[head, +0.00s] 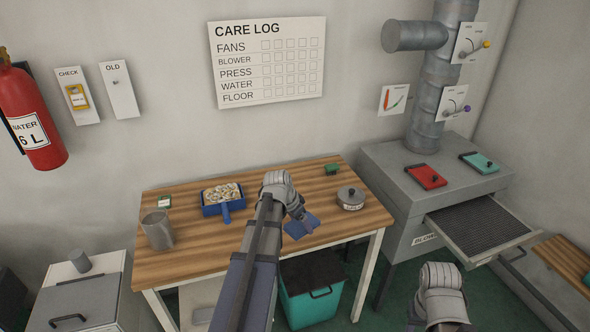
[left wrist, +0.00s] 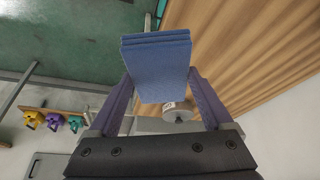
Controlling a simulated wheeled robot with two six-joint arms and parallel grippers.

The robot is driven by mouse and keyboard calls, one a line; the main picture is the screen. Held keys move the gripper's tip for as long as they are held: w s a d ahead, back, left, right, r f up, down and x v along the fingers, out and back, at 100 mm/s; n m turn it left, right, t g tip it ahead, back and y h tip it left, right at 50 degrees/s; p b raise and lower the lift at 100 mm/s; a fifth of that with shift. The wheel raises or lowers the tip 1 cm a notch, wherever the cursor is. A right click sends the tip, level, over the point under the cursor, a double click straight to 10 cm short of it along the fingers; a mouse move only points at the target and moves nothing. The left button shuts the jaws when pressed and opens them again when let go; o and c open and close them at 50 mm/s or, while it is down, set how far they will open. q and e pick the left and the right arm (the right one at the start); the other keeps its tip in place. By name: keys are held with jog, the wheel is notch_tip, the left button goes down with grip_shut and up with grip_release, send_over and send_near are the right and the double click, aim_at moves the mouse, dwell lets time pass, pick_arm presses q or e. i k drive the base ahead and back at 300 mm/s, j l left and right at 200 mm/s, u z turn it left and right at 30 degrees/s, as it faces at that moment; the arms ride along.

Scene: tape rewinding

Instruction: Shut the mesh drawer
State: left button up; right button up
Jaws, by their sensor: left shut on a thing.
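The mesh drawer (head: 480,228) sticks out open from the front of the grey blower cabinet (head: 387,182) at the right in the head view. Its dark mesh panel lies flat in a grey frame. My left gripper (head: 298,222) is over the wooden table, well left of the drawer, shut on a folded blue cloth (head: 303,227). The cloth also shows between the fingers in the left wrist view (left wrist: 158,62). My right arm's wrist is at the bottom, below and left of the drawer; its gripper's fingers are hidden, so I cannot tell their state.
A teal bin (head: 312,303) stands below. Red (head: 426,177) and teal (head: 479,163) panels lie atop the cabinet. A wooden surface (head: 565,262) is right of the drawer.

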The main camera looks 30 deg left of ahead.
aim_at(481, 230)
jog(key=i+j, duration=0.95)
jog(key=i, duration=0.25)
